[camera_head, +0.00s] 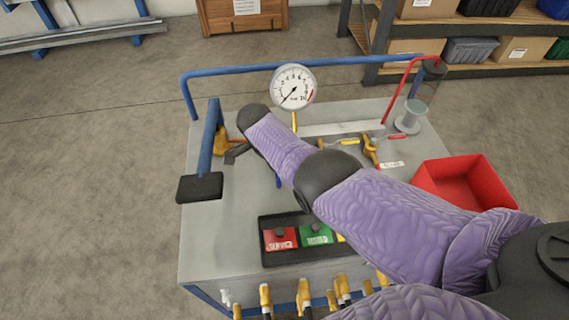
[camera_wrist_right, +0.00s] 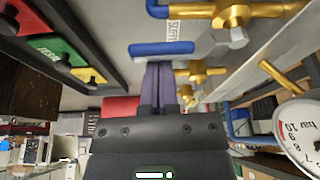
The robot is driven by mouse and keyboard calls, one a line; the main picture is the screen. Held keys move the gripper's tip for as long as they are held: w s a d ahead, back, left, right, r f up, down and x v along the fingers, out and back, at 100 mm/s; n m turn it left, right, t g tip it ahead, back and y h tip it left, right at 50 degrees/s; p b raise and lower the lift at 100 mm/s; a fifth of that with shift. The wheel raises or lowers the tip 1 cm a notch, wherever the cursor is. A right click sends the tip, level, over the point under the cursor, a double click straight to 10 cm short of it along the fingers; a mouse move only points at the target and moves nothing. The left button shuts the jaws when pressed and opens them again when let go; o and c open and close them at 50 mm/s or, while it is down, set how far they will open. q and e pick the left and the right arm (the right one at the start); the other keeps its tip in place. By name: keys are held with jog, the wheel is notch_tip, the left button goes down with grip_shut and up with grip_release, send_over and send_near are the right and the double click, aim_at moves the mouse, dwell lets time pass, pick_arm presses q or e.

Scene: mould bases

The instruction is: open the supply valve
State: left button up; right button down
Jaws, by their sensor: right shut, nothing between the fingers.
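My right gripper (camera_head: 235,153) is shut and empty at the end of the purple-sleeved arm, over the left part of the grey cart top. A brass valve (camera_head: 222,141) shows close beside it, partly hidden; I cannot tell if they touch. In the right wrist view my gripper (camera_wrist_right: 160,70) points at a blue lever (camera_wrist_right: 160,48). A white label (camera_wrist_right: 173,27), seemingly reading SUPPLY, is beside that lever, near a brass valve body (camera_wrist_right: 235,15). Whether the lever belongs to that body is unclear. My left gripper is not in view.
A pressure gauge (camera_head: 293,88) stands at the cart's back. A blue bar (camera_head: 209,140) with a black pad is left of my gripper. Red and green panels (camera_head: 281,239) are in front. Brass valves (camera_head: 369,150) and a red bin (camera_head: 463,181) are right. My forearm crosses the cart.

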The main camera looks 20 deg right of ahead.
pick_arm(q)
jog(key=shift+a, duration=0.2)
pick_arm(e)
jog(key=shift+d+r, duration=0.1)
jog(key=shift+d, duration=0.25)
jog(key=d+p, duration=0.1)
jog(key=s+d+p, duration=0.1)
jog(key=d, duration=0.1)
jog(key=shift+d+r, duration=0.15)
pick_arm(q)
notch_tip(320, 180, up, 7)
jog(key=p, duration=0.4)
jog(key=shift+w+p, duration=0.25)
jog(key=shift+p, duration=0.1)
pick_arm(e)
jog(key=v, duration=0.9)
jog(key=shift+w+r, duration=0.15)
jog(key=shift+r, duration=0.05)
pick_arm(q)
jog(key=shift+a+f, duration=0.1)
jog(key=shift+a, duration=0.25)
